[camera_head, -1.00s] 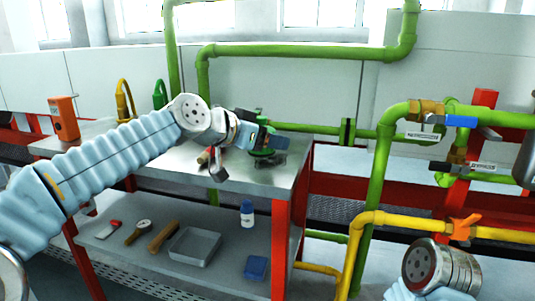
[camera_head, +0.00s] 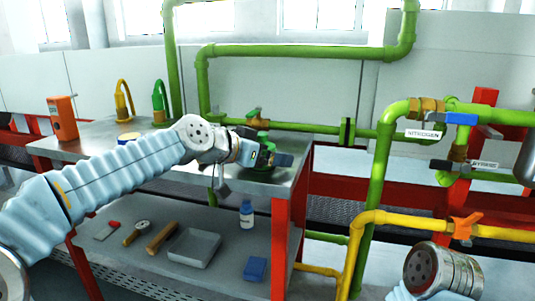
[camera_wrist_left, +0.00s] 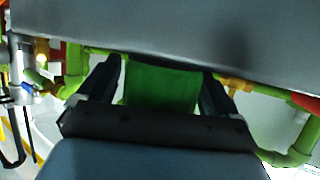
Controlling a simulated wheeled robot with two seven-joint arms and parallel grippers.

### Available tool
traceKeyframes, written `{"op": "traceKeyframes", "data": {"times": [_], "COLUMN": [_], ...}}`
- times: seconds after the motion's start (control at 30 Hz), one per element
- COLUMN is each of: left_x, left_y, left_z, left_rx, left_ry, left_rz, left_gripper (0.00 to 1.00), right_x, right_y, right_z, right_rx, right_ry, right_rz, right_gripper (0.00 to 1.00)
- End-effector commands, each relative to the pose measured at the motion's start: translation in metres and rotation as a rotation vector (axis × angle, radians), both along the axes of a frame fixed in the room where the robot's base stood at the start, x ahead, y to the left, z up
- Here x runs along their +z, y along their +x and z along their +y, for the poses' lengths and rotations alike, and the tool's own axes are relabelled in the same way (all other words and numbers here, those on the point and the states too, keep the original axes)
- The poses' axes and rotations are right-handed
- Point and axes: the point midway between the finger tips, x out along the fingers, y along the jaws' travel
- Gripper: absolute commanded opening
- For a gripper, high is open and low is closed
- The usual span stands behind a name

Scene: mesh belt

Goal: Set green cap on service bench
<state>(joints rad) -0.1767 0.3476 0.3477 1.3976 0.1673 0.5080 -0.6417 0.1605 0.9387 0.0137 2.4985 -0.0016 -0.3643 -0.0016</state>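The green cap (camera_wrist_left: 160,85) sits between the two fingers of my left gripper in the left wrist view, filling the gap with both fingers against its sides. In the head view my left gripper (camera_head: 272,157) is over the right end of the steel service bench (camera_head: 290,176), with green (camera_head: 263,140) showing beside the fingers. The gripper looks shut on the cap. Whether the cap's underside touches the bench is hidden by the gripper. My right gripper is out of view; only part of my right arm shows at the lower right.
Green pipes (camera_head: 378,180) run at right.

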Motion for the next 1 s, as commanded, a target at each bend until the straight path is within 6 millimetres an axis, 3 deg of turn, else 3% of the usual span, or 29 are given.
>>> {"op": "traceKeyframes", "data": {"times": [0.23,0.7,1.0], "left_x": [0.007,0.039,0.049], "left_y": [0.0,-0.06,-0.074], "left_z": [0.0,0.068,0.083], "left_rx": [0.0,0.004,0.0], "left_ry": [0.0,0.0,0.0], "left_rz": [0.0,-0.002,0.0], "left_gripper": [0.93,0.93,0.93], "right_x": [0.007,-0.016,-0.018], "right_y": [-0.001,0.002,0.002], "right_z": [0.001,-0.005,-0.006], "right_rx": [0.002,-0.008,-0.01], "right_ry": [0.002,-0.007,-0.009], "right_rz": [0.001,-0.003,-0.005], "right_gripper": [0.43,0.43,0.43]}}
